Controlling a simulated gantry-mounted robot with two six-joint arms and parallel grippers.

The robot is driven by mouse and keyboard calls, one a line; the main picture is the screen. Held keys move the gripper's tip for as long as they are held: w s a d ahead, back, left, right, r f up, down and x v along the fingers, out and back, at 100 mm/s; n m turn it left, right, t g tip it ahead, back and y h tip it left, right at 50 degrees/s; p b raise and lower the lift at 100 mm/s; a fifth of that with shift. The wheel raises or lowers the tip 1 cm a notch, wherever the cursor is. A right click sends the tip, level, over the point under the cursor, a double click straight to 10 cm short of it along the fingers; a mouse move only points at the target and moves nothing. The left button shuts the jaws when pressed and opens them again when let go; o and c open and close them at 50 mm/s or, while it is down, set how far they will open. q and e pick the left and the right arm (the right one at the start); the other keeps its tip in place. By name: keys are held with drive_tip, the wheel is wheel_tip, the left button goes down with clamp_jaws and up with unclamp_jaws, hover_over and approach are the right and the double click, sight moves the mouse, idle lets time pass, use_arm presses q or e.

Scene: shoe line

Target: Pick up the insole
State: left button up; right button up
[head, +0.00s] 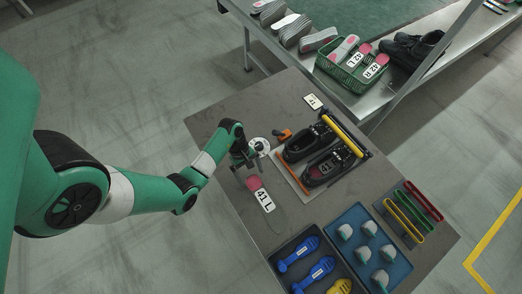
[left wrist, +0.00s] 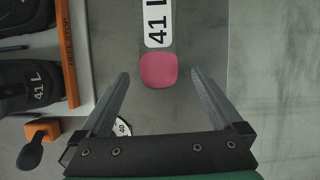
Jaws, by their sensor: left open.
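The insole (head: 272,214) is grey with a pink heel and a white "41 L" label, and lies flat on the grey table. Its pink heel pad (left wrist: 158,69) shows between my fingertips in the left wrist view, with the label beyond it. My left gripper (head: 247,168) is open and empty, near the insole's heel end. The two fingers stand apart on either side of the heel in the left wrist view; I cannot tell the height gap exactly. My right gripper is not in view.
Black shoes (head: 323,168) sit in a fixture beside the insole, with an orange bar (head: 292,172) between.

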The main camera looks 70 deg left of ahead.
sight(255, 185)
use_arm(q)
drive_tip(key=b+x, duration=0.2)
drive_tip(key=x, duration=0.3)
drive_tip(key=shift+w, duration=0.1)
drive_tip(key=c, duration=1.3)
drive_tip(key=shift+o, duration=0.2)
drive_tip(key=shift+r, duration=0.1)
